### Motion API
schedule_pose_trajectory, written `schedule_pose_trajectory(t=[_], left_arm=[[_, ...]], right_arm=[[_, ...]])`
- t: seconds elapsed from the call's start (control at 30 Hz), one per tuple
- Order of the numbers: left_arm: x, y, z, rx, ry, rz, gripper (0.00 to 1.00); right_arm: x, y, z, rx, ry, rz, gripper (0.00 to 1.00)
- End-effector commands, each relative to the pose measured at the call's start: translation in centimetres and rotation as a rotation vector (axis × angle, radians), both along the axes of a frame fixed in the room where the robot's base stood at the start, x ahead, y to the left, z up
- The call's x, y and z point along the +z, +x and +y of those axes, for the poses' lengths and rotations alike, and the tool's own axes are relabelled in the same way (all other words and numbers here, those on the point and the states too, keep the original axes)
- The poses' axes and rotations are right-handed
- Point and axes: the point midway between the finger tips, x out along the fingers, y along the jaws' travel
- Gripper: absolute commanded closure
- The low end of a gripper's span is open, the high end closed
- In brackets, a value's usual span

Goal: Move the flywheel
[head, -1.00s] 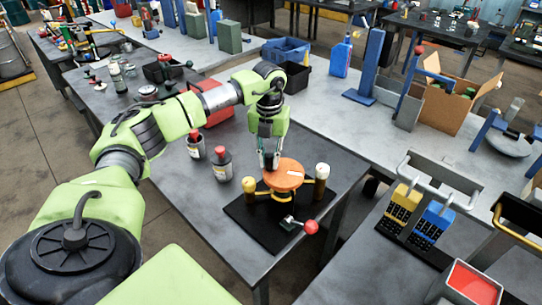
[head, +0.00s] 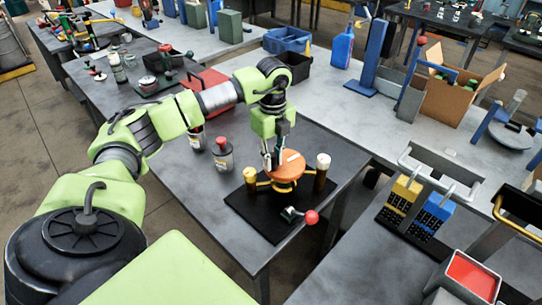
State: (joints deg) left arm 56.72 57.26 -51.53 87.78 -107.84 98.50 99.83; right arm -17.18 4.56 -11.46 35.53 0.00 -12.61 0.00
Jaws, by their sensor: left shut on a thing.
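An orange flywheel (head: 290,169), a flat round disc with a small pale mark on top, sits on a stand on a black base plate (head: 262,221). My left gripper (head: 271,164) points down at the flywheel's left rim and is shut on it. The fingers partly hide that rim. Whether the flywheel is clear of its mount cannot be told. My right gripper is not in view.
A red-knobbed lever (head: 310,216) stands at the plate's front. The table's right edge is close.

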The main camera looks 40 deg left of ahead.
Motion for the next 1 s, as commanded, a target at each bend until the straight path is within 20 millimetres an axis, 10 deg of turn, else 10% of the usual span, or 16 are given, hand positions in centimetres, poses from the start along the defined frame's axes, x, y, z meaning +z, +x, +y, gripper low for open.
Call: schedule_pose_trajectory(t=[0.87, 0.9, 1.0], left_arm=[[0.22, 0.08, -0.71, 0.157, -0.002, -0.007, 1.0], [0.22, 0.08, -0.72, 0.157, -0.002, -0.007, 0.76], [0.18, 0.05, -0.71, 0.157, -0.002, -0.006, 0.66]], right_arm=[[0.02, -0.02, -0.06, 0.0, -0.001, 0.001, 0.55], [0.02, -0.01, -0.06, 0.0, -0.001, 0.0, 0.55], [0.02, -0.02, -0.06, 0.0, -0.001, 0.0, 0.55]])
